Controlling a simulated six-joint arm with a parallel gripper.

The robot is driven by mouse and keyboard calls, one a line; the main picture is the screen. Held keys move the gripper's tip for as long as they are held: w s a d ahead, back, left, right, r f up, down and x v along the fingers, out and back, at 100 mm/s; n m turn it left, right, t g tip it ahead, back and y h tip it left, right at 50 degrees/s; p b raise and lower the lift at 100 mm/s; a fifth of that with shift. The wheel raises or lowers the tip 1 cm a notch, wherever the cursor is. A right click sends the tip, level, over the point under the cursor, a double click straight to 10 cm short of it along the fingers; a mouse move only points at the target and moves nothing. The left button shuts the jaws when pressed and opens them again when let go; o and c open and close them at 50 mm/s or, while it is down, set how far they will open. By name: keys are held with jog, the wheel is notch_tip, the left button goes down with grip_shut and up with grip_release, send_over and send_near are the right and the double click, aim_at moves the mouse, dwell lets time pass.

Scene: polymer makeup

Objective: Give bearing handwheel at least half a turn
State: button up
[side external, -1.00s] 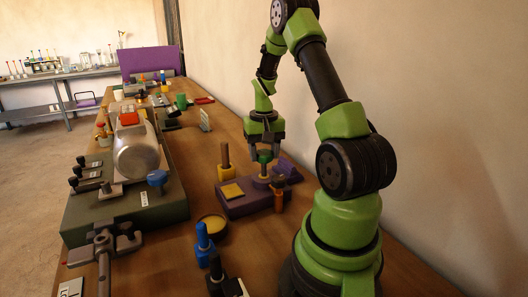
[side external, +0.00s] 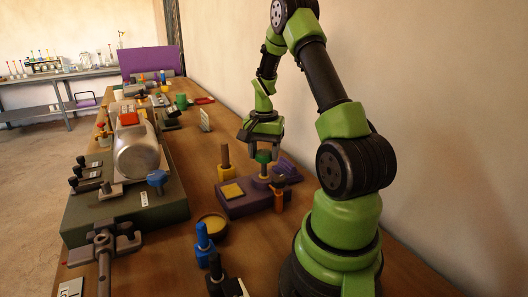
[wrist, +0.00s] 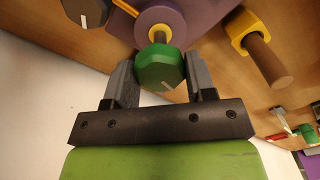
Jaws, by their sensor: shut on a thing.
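The contact is partly hidden in the side view.
A dark knob on an orange post (side external: 279,198) stands close in front. A round dish (side external: 213,224) and a blue valve (side external: 204,238) lie nearer. A silver drum machine (side external: 136,150) stands left.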

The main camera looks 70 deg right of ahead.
aim_at(264, 152)
dwell(0.3)
jog(key=o, duration=0.9)
jog(key=shift+r, duration=0.1)
notch_tip(264, 152, up, 10)
jog(key=shift+f, duration=0.1)
